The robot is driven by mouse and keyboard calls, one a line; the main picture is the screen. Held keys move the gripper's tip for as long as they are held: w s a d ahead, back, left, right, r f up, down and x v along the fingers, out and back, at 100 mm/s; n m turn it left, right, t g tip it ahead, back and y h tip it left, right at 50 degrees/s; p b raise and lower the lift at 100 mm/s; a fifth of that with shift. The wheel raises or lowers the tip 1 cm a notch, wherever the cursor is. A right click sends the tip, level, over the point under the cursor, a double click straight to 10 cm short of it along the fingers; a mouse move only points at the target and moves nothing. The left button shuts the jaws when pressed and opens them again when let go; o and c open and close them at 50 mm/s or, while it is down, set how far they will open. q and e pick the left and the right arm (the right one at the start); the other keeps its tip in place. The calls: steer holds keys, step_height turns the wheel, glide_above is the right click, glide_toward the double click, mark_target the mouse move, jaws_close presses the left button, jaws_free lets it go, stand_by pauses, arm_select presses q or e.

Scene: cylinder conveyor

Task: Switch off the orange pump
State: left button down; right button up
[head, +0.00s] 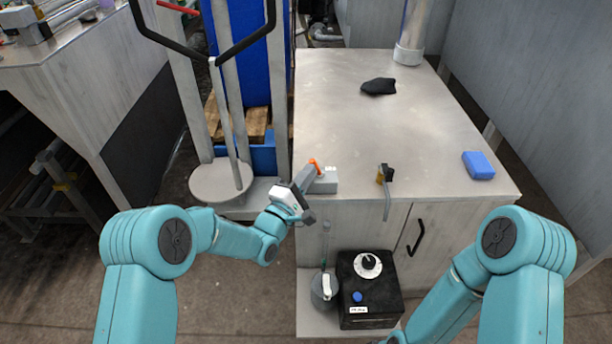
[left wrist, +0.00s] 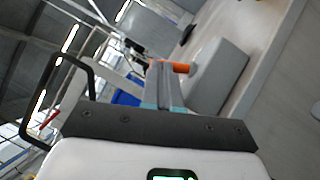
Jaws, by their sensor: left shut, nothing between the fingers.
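A small grey box (head: 325,182) with an orange part (head: 316,165) on it sits at the near left corner of the worktop; I take it for the orange pump. In the left wrist view, the grey box (left wrist: 222,72) lies just right of my fingers, and the orange part (left wrist: 181,67) sticks out towards them. My left gripper (head: 304,175) is shut and empty, its tips beside the orange part at the box's left side. The shut fingers (left wrist: 160,80) also show in the left wrist view. I cannot tell whether they touch it. My right gripper is out of view.
The worktop (head: 350,120) is mostly clear. It bears a black item (head: 378,87), a blue block (head: 478,165) and a small brass-and-black fitting (head: 385,174). Below stand a black box with a dial (head: 370,290) and a grey round vessel (head: 322,293). A blue-and-grey lift frame (head: 240,60) stands left.

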arm_select(q)
steer(key=shift+d+r+m+g, duration=0.1)
steer(key=shift+r+m+g, duration=0.05)
steer(key=shift+m+g, duration=0.25)
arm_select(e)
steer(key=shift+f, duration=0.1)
arm_select(q)
steer(key=shift+d+r+m+g+b, duration=0.2)
steer(key=shift+d+m+g, duration=0.1)
steer(key=shift+m, duration=0.3)
steer(key=shift+d+r+m+g+b, duration=0.1)
steer(key=shift+d+r+m+g, duration=0.15)
steer(key=shift+m, duration=0.35)
steer(key=m+g+y, duration=0.1)
steer(key=d+m, duration=0.1)
steer(key=m, duration=0.1)
steer(key=shift+d+r+g+y, duration=0.1)
steer(key=shift+r+g+y, duration=0.05)
steer(key=shift+g+y, duration=0.25)
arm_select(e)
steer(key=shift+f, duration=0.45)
arm_select(q)
steer(key=shift+s+b, duration=0.1)
steer(key=shift+b, duration=0.25)
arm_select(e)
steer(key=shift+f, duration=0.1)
